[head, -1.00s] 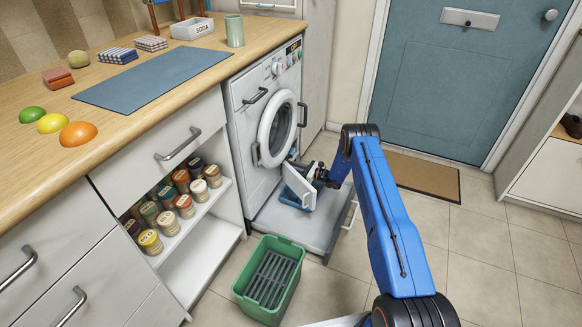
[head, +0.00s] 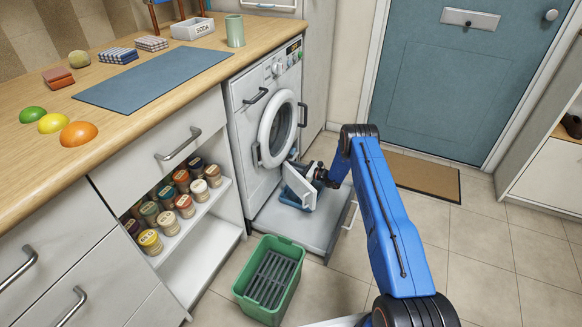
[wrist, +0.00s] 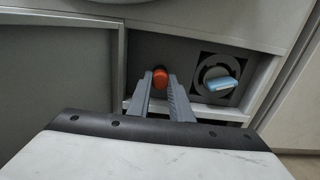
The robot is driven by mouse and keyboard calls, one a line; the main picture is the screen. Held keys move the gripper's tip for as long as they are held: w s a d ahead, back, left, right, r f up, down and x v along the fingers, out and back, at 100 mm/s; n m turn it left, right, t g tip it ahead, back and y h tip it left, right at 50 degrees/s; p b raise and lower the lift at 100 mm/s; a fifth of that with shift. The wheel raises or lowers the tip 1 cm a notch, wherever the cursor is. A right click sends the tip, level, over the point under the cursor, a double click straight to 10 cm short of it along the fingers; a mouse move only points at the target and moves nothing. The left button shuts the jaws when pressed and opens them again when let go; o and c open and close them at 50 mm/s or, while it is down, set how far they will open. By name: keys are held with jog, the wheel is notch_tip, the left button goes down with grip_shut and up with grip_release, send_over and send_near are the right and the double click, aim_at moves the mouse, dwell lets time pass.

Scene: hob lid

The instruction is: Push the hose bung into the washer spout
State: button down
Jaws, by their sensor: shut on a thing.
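In the wrist view, the orange-red hose bung (wrist: 160,77) sits between the fingertips of my gripper (wrist: 160,85), which is shut on it. The bung is in front of a dark recess (wrist: 190,52) low in the washer front. The washer spout cannot be made out; the bung and fingers may cover it. I cannot tell whether the bung touches the spout. In the head view, the white washer (head: 250,130) stands under the counter, and my gripper reaches its lower front. The fingertips and bung are hidden there.
A round filter knob with a light blue grip (wrist: 219,84) is right of the bung in the recess. A blue tray (head: 291,201) lies below my gripper on a grey platform (head: 270,222). A green crate (head: 243,292) stands on the floor in front.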

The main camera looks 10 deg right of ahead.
jog(key=shift+w+a, duration=0.15)
jog(key=shift+a, duration=0.1)
jog(key=c, duration=1.5)
grip_release()
jog(key=v, duration=1.7)
jog(key=shift+d, duration=0.15)
